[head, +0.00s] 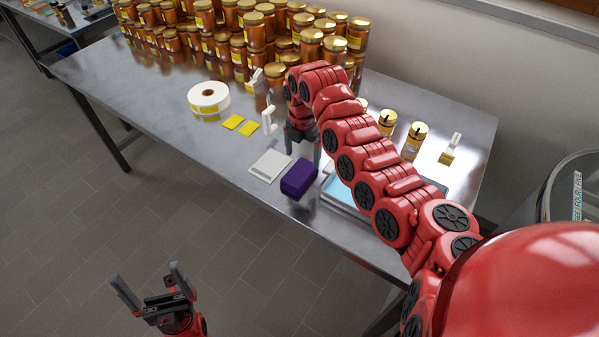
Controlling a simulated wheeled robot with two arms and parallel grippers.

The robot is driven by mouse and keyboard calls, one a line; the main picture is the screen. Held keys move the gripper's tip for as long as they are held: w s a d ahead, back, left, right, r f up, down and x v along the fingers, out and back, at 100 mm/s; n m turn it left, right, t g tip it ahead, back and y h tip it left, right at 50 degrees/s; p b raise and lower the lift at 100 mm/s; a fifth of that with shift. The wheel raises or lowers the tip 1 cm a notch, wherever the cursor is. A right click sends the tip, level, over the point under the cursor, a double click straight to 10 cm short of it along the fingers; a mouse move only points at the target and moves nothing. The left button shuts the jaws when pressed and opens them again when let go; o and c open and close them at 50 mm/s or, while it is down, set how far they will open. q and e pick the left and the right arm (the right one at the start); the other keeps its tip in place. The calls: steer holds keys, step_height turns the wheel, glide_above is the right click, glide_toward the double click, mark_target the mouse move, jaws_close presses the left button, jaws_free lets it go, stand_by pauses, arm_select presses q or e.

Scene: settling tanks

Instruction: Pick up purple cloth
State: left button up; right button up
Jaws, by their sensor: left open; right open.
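The purple cloth (299,177) is a small folded block lying near the front edge of the metal table (190,125). My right gripper (303,150) is open and points down just behind the cloth, with its fingers close to the cloth's far side. Whether a finger touches the cloth cannot be told. My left gripper (150,288) is open and empty, low over the floor in front of the table, well away from the cloth.
A white flat pad (270,165) lies left of the cloth. A blue tray (343,197) is partly hidden by my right arm. A label roll (208,98), yellow labels (233,122) and many jars (256,32) stand behind. The table's left part is clear.

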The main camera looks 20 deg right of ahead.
mark_target(299, 172)
steer(key=shift+f, duration=0.95)
steer(key=f+p, duration=0.1)
steer(key=f, duration=0.1)
steer(key=a+f+p, duration=0.1)
steer(key=f+p, duration=0.1)
steer(key=f, duration=0.1)
steer(key=shift+s, duration=0.15)
steer(key=shift+f, duration=0.35)
steer(key=shift+r, duration=0.1)
steer(key=c, duration=1.3)
